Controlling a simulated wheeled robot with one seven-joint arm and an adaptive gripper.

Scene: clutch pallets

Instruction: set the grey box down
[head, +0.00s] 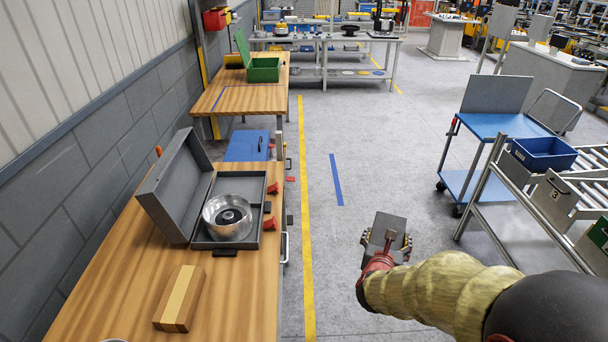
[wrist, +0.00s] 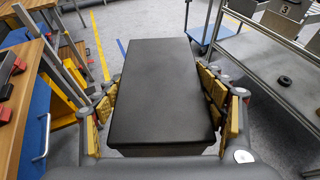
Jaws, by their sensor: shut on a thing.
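The grey box (wrist: 165,85) is dark, flat-topped and oblong, and fills the middle of the wrist view. My gripper (wrist: 160,108) is shut on it, with yellow finger pads against its left and right sides. In the head view the box (head: 390,226) is held over the open floor, right of the yellow line, and my gripper (head: 386,241) shows around its near part. The box's underside is hidden.
A wooden bench (head: 110,260) at left carries an open grey case (head: 178,195) with a metal round part (head: 228,217), and a wooden block (head: 180,298). A blue cart (head: 500,127) and a rack with a blue bin (head: 543,155) stand at right.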

